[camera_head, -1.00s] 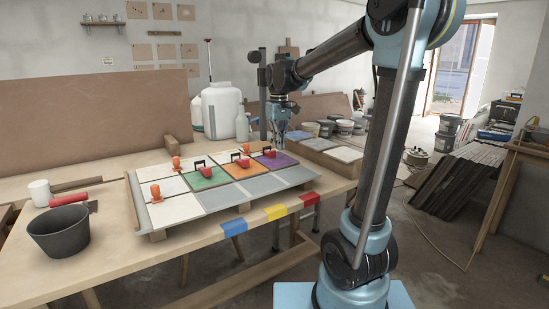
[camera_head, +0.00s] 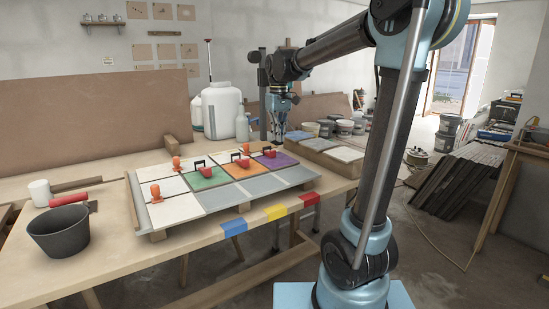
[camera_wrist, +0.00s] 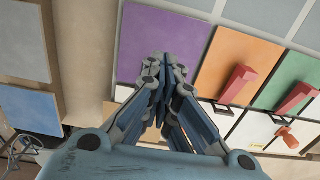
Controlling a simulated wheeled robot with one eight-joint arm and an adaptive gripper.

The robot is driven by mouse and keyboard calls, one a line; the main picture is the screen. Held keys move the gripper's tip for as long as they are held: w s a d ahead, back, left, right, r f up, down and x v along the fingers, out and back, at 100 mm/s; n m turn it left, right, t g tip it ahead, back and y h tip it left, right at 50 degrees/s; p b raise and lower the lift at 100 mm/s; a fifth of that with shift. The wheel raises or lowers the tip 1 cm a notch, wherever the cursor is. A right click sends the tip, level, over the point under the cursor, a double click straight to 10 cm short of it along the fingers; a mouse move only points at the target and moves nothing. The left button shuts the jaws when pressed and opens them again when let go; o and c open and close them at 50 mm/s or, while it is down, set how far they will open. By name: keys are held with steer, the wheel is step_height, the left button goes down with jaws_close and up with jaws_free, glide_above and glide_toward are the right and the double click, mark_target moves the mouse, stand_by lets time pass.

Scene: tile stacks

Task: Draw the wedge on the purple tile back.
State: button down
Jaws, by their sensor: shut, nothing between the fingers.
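The purple tile (camera_head: 286,163) lies at the right end of the coloured row on the pallet; it also shows in the wrist view (camera_wrist: 150,35). A red wedge (camera_head: 270,154) with a black part stands at its back edge in the head view. In the wrist view my fingers cover that place, so this wedge is hidden there. My gripper (camera_head: 279,136) points down above and behind the purple tile's back edge, apart from the wedge. In the wrist view its fingers (camera_wrist: 160,85) are together, with nothing seen between them.
The orange tile (camera_head: 253,173) and green tile (camera_head: 207,182) beside it bear similar red wedges (camera_head: 243,163). Orange clamps (camera_head: 155,191) stand on white tiles at the left. Stacked tiles (camera_head: 343,154) stand right of my gripper. A black bucket (camera_head: 60,232) stands on the table's left.

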steer(key=shift+r, duration=1.45)
step_height(320, 180, up, 11)
steer(key=s+d+f+m+t, duration=0.1)
steer(key=s+d+f+m, duration=0.2)
steer(key=s+d+f, duration=0.95)
steer(key=s+d+f+m, duration=0.1)
steer(key=s+d+f, duration=0.2)
steer(key=s+f, duration=0.4)
steer(key=s+d+f+m+t, duration=0.1)
steer(key=s+f, duration=0.6)
steer(key=f, duration=0.8)
steer(key=shift+s+d+f+m, duration=0.25)
steer(key=shift+s+d+m, duration=0.1)
steer(key=shift+d+m, duration=0.6)
steer(key=shift+w+d+r, duration=0.1)
